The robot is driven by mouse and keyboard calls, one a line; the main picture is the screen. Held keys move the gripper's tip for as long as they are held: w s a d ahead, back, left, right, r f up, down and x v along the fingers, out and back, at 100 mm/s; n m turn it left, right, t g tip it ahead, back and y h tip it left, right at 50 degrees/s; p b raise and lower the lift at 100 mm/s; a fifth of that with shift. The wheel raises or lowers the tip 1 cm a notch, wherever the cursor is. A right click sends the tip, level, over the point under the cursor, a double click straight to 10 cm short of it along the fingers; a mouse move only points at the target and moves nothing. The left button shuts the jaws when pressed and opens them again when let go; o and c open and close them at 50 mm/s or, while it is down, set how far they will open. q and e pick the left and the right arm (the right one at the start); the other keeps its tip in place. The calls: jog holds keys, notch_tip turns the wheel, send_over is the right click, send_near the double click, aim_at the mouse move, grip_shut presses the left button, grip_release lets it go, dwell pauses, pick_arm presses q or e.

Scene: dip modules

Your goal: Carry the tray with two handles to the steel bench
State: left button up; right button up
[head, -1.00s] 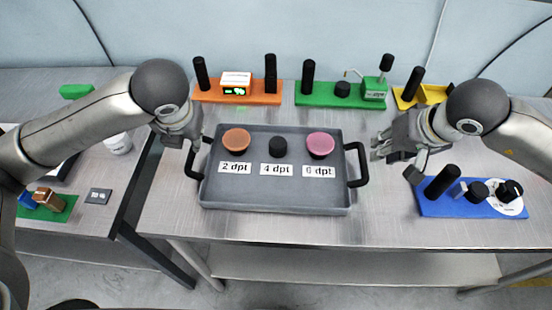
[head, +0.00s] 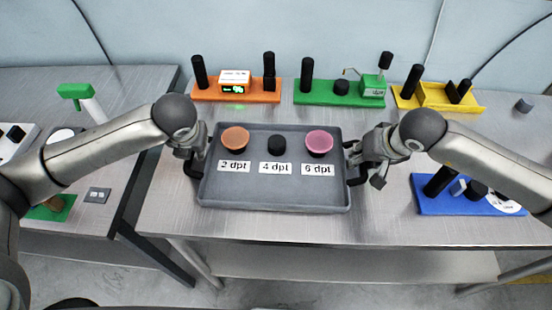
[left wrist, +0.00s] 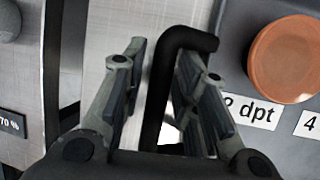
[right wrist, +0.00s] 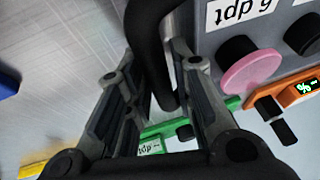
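The grey tray (head: 235,194) lies flat on a steel-topped table (head: 290,228). It carries an orange-capped piece, a black piece and a pink-capped piece behind labels "2 dpt", "4 dpt" and "6 dpt". My left gripper (head: 195,160) is at the tray's left black handle (left wrist: 163,90); its fingers stand open on both sides of the handle, with gaps. My right gripper (head: 354,163) is at the right black handle (right wrist: 152,45); its fingers are also apart with the handle between them. In the head view the grippers partly hide both handles.
Orange (head: 245,97), green (head: 320,99) and yellow (head: 432,104) stations stand behind the tray. A blue station (head: 450,208) is to the right, partly under my right arm. Another steel-topped table (head: 95,230) is at left, across a gap. The strip before the tray is clear.

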pick_arm(q)
jog(key=shift+f, duration=0.1)
grip_shut()
pick_arm(e)
grip_shut()
pick_arm(q)
jog(key=shift+r, duration=0.2)
pick_arm(e)
jog(key=shift+r, duration=0.15)
